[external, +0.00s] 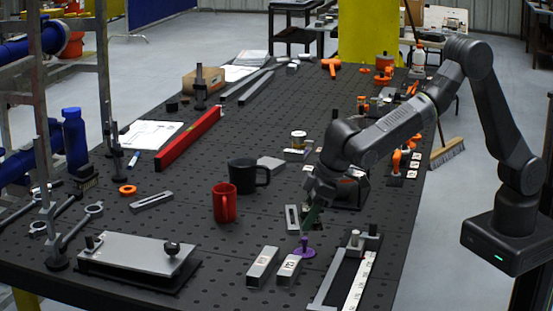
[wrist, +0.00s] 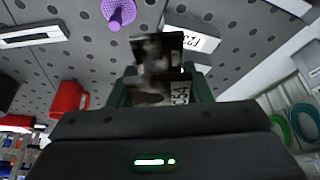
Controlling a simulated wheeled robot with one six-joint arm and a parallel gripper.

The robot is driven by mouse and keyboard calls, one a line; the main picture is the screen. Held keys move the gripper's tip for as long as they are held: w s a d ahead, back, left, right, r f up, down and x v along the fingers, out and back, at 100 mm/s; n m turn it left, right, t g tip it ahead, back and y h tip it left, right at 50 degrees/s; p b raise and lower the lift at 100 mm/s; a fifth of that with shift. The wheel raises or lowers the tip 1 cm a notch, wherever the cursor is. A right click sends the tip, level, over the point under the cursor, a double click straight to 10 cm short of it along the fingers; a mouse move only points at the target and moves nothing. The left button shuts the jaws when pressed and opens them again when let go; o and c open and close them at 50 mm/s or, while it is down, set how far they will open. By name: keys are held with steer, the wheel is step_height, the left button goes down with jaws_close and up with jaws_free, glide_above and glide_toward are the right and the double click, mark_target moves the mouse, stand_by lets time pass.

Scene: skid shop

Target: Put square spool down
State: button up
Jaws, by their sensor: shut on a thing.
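My gripper (external: 312,214) is low over the perforated table, near the purple spindle-like piece (external: 304,248) and the small grey blocks. In the wrist view its green fingers (wrist: 159,88) are closed on a dark, shiny, square-ended piece, which I take as the square spool (wrist: 156,48). A small labelled face shows near its base, by the right finger. The purple piece also shows at the top of the wrist view (wrist: 118,14).
A red mug (external: 225,203) and a black mug (external: 246,176) stand to the left. A rail fixture (external: 322,287) is in front. Bare table lies left of the blocks.

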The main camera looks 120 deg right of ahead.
steer(key=m+b, duration=0.2)
steer(key=b, duration=0.1)
glide_above(242, 249)
steer(key=s+a, duration=0.2)
steer(key=f, duration=0.1)
steer(key=shift+w+d+f+h, duration=0.1)
steer(key=shift+w+d+h, duration=0.2)
steer(key=shift+w+d, duration=0.35)
steer(key=shift+s, duration=0.2)
steer(key=shift+g, duration=0.3)
step_height(242, 249, down, 9)
steer(key=shift+p, duration=0.8)
steer(key=shift+f, duration=0.3)
steer(key=shift+f+b, duration=0.3)
steer(key=o, duration=1.1)
